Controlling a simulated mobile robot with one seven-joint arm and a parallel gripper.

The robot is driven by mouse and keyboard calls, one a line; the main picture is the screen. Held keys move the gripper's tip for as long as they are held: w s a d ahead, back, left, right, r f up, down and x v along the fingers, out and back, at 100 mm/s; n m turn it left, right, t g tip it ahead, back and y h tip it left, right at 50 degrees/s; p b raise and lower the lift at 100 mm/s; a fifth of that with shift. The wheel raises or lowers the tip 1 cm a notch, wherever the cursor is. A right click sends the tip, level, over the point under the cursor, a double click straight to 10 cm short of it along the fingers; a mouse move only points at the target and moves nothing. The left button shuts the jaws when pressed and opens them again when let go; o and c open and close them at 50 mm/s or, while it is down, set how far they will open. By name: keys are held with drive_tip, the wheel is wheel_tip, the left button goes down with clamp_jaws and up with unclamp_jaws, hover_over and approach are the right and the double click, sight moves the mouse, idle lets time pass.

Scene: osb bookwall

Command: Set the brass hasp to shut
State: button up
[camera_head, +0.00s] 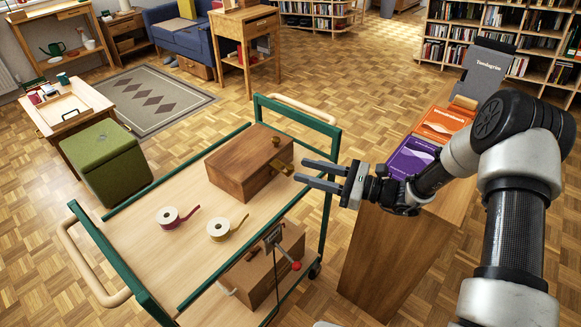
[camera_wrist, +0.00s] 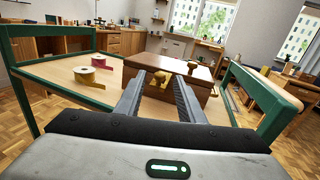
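A brown wooden box (camera_head: 238,170) with a shut lid sits on the trolley's upper shelf; it also shows in the wrist view (camera_wrist: 203,90). The brass hasp (camera_head: 282,169) is on its side facing my gripper and seems to stick out from it. In the wrist view the hasp (camera_wrist: 160,79) shows between my fingers. A second small brass piece (camera_head: 277,141) shows near the lid's edge. My gripper (camera_head: 299,170) is open and empty, its fingers pointing at the hasp, close to it. I cannot tell whether they touch it.
Two tape rolls, one dark red (camera_head: 169,217) and one yellow (camera_head: 219,230), lie left of the box. A smaller wooden box (camera_head: 250,279) is near the trolley's front. A wooden stand (camera_head: 390,255) with books is at the right.

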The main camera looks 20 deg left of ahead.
sight(291, 166)
drive_tip(key=shift+w+a, duration=0.15)
drive_tip(key=shift+a, duration=1.25)
drive_tip(key=shift+w+a, duration=0.1)
drive_tip(key=shift+a, duration=1.25)
clamp_jaws()
